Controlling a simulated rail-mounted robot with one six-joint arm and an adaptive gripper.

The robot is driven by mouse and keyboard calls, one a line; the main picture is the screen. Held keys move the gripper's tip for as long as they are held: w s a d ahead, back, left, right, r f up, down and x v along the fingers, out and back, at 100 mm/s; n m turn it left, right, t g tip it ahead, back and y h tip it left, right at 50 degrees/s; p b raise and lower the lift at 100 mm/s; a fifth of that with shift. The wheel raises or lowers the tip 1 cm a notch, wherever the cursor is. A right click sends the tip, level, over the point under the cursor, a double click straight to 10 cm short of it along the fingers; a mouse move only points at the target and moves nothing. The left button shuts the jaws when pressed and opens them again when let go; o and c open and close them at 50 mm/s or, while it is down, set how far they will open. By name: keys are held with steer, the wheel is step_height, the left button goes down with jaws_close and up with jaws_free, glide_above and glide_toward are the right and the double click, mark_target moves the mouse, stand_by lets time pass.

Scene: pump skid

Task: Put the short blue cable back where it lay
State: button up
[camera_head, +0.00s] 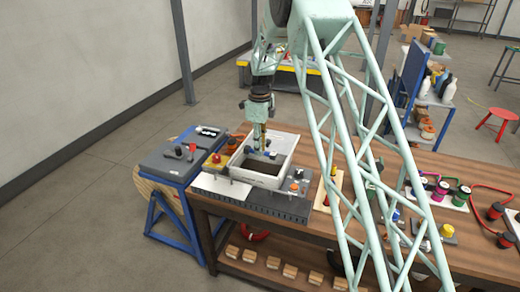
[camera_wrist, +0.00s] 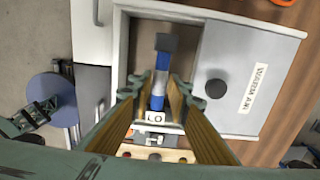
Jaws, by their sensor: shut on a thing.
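My gripper (camera_head: 262,148) points down over an open white box (camera_head: 284,178) on the bench. In the wrist view its two tan fingers (camera_wrist: 158,92) are closed around a short blue piece (camera_wrist: 160,80) with a pale middle band and a dark block at its far end. It looks like the short blue cable, but its full shape is partly hidden by the fingers. It shows over the dark opening of the box (camera_wrist: 122,50). I cannot tell whether it touches the box floor.
A grey lid-like panel (camera_wrist: 250,75) with a dark knob and a label lies right of the opening in the wrist view. A dark-topped blue stand (camera_head: 172,165) is to the left. Red (camera_head: 490,190) and magenta (camera_head: 440,190) connectors with cables stand on the bench's right.

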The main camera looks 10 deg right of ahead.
steer(key=shift+n, duration=0.3)
steer(key=n, duration=0.5)
steer(key=shift+s+n+b, duration=0.3)
steer(key=n, duration=0.6)
steer(key=shift+s+d+b, duration=0.1)
steer(key=shift+s+b, duration=0.2)
steer(key=shift+s, duration=0.05)
steer(key=n, duration=0.6)
steer(key=shift+s+b, duration=0.3)
steer(key=n, duration=0.6)
steer(key=shift+s+d+b, duration=0.1)
steer(key=shift+s+b, duration=0.2)
steer(key=shift+s, duration=0.05)
